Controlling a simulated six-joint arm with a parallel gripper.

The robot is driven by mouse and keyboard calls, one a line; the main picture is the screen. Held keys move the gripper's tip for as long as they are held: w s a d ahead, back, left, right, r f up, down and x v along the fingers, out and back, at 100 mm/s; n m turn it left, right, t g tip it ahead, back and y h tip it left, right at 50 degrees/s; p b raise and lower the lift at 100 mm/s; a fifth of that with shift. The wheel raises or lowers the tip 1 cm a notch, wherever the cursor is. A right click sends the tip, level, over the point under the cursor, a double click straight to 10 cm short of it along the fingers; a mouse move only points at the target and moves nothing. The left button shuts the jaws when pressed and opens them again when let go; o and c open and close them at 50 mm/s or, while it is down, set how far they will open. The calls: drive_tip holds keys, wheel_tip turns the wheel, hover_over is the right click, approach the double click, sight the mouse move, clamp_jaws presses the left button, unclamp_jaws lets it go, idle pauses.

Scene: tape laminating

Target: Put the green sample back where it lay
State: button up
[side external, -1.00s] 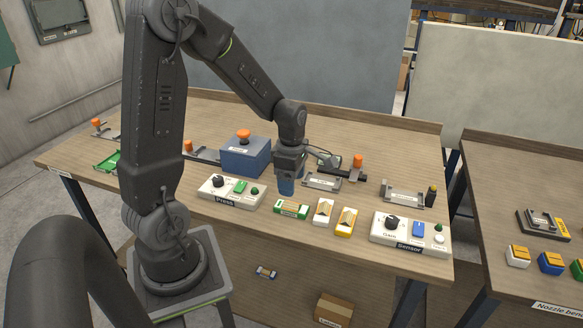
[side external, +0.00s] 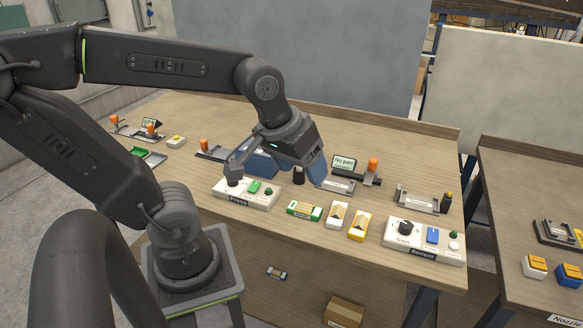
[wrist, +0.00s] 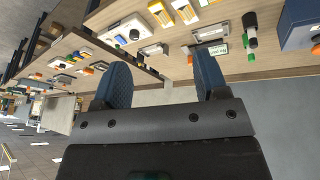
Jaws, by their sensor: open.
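The green sample (side external: 304,210), a green block with a pale top, lies on the wooden bench in the side view. It is left of a white sample (side external: 337,215) and a yellow sample (side external: 358,226), at the left end of their row. My gripper (side external: 277,172) is open and empty, raised and tilted above the bench, apart from the green sample. Its blue-padded fingers spread wide in the wrist view (wrist: 162,70). That view looks out over the bench and shows the white sample (wrist: 160,13) and yellow sample (wrist: 185,11).
The Press panel (side external: 246,194) is left of the samples and the Sensor panel (side external: 423,240) right. A blue box (side external: 262,164) is partly hidden behind my gripper. Behind stand a grey fixture (side external: 338,186), a "No part" display (side external: 344,163) and another fixture (side external: 420,201).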

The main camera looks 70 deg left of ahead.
drive_tip(key=s+m, duration=0.1)
drive_tip(key=d+m, duration=0.1)
drive_tip(key=m, duration=0.1)
drive_tip(key=s+d+r+m+t, duration=0.1)
drive_tip(key=m, duration=0.1)
drive_tip(key=shift+s, duration=0.3)
idle(0.9)
